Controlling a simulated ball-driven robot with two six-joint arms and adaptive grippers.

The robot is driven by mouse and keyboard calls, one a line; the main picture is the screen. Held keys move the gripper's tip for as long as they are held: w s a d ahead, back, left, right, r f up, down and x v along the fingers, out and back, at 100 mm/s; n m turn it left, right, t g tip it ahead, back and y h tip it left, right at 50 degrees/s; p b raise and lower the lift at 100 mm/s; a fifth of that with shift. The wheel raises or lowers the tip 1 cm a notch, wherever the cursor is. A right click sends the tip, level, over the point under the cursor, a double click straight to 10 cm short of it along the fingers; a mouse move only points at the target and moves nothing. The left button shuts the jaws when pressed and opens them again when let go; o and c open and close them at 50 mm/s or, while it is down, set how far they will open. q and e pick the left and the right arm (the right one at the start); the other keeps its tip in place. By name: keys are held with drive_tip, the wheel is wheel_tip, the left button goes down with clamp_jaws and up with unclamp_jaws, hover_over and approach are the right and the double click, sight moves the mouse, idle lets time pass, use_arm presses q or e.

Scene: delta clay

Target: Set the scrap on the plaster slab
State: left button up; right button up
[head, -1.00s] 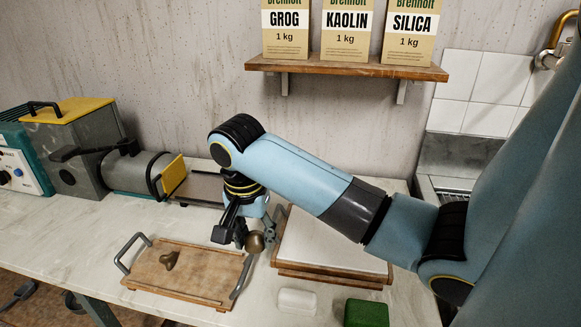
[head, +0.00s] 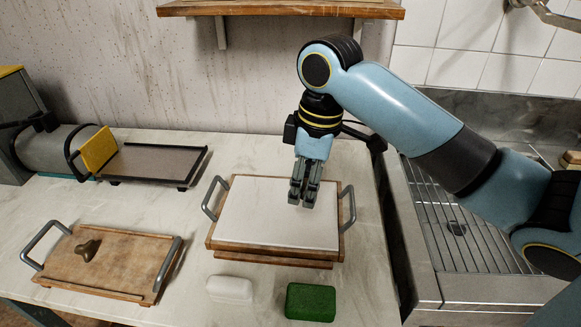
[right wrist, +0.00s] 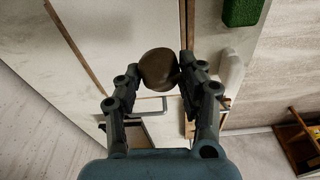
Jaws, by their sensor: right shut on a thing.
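My right gripper (head: 303,198) is above the white plaster slab (head: 265,215), over its right part, with fingers pointing down. In the right wrist view, my right gripper (right wrist: 161,72) is shut on a brown rounded scrap (right wrist: 157,66). The scrap is hidden or hard to make out in the head view. The slab lies on a wooden board with grey handles. Another brown lump (head: 87,251) lies on the wooden tray (head: 122,272) at the left. My left gripper is not in view.
A white block (head: 230,289) and a green block (head: 311,302) lie in front of the slab. A metal draining sink (head: 470,240) is at the right. A slab roller with a dark bed (head: 150,164) stands at the back left. The slab's visible top is clear.

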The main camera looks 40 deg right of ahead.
hover_over(254, 216)
wheel_tip(254, 216, down, 7)
drive_tip(key=shift+s+d+r+b, duration=0.1)
drive_tip(key=shift+d+r+b, duration=0.1)
drive_tip(key=shift+b, duration=0.15)
drive_tip(key=shift+f, duration=2)
drive_tip(key=shift+f, duration=0.1)
drive_tip(key=o, duration=1.2)
drive_tip(key=shift+c, duration=0.2)
wheel_tip(254, 216, up, 12)
drive_tip(key=s, duration=0.1)
drive_tip(key=shift+s+d, duration=0.15)
drive_tip(key=shift+d, duration=0.2)
